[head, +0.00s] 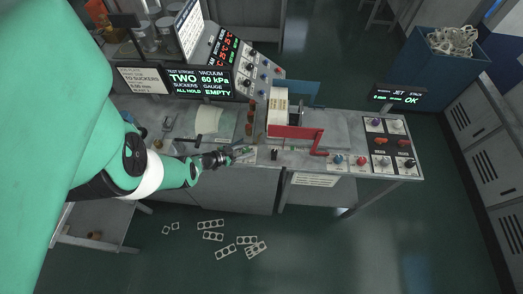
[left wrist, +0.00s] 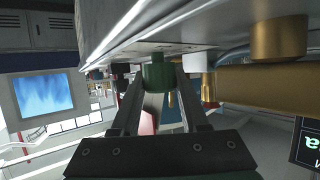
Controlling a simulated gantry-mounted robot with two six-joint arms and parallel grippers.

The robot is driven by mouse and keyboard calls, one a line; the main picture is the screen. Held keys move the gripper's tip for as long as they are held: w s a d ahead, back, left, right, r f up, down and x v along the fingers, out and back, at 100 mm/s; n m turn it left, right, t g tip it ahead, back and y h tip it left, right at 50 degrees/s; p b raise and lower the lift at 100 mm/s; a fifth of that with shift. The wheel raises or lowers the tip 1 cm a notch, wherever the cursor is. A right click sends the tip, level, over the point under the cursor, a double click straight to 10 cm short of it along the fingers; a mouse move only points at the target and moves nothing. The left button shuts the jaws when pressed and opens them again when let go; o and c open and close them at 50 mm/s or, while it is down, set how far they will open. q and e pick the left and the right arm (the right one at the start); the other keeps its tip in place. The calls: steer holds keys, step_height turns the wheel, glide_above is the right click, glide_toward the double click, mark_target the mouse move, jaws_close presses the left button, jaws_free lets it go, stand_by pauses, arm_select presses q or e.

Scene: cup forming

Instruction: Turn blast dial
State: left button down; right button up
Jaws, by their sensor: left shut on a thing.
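In the left wrist view a round dark green dial (left wrist: 158,74) with a lighter collar sits between the two fingertips of my left gripper (left wrist: 159,82). The fingers press on it from both sides, and the dial is on the bench panel. In the head view my left gripper (head: 238,153) reaches the bench's front edge, and only a small green patch shows at its tips. The dial's marking cannot be read. My right gripper is in neither view.
A black knob (head: 274,154) stands just right of the gripper. A brass cylinder (left wrist: 278,40) is close to the left wrist camera. Punched strips (head: 225,251) lie on the floor.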

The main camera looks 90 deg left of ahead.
arm_select(q)
steer(key=shift+r+m+t+h+b, duration=0.1)
steer(key=shift+m+t+h+b, duration=0.5)
steer(key=shift+m+h, duration=0.4)
steer(key=shift+c, duration=2.1)
jaws_free()
